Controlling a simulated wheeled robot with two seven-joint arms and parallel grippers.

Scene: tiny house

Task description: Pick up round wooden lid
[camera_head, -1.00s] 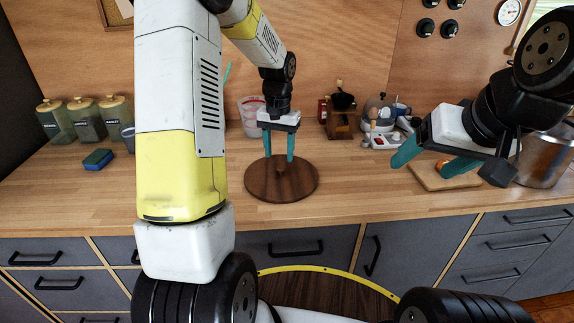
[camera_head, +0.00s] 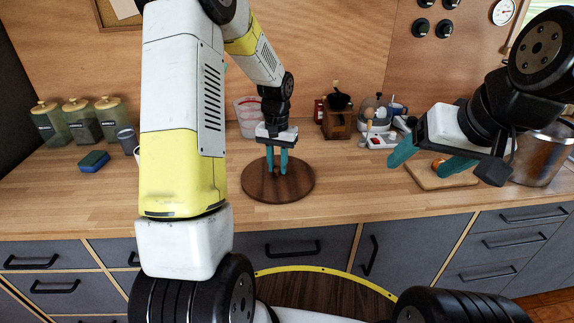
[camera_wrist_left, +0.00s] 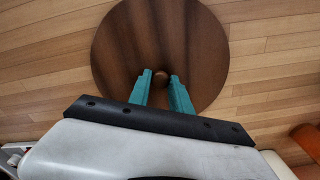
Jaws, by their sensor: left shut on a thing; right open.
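The round wooden lid (camera_head: 256,186) is dark brown and lies flat on the wooden counter, near the middle of the head view. It also shows in the left wrist view (camera_wrist_left: 160,30), with a small round knob (camera_wrist_left: 160,76) at its centre. My left gripper (camera_head: 277,172) points down at the lid's centre, its teal fingers on either side of the knob and shut on it. The left wrist view shows both fingertips (camera_wrist_left: 160,75) by the knob. My right gripper (camera_head: 422,160) is open and empty, above the counter at the right.
A cutting board (camera_head: 428,178) and a metal pot (camera_head: 541,160) stand at the right. A coffee grinder (camera_head: 337,120) and a clear container (camera_head: 248,115) are behind the lid. A sponge (camera_head: 94,161) and green jars (camera_head: 82,124) are at the left. Counter around the lid is clear.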

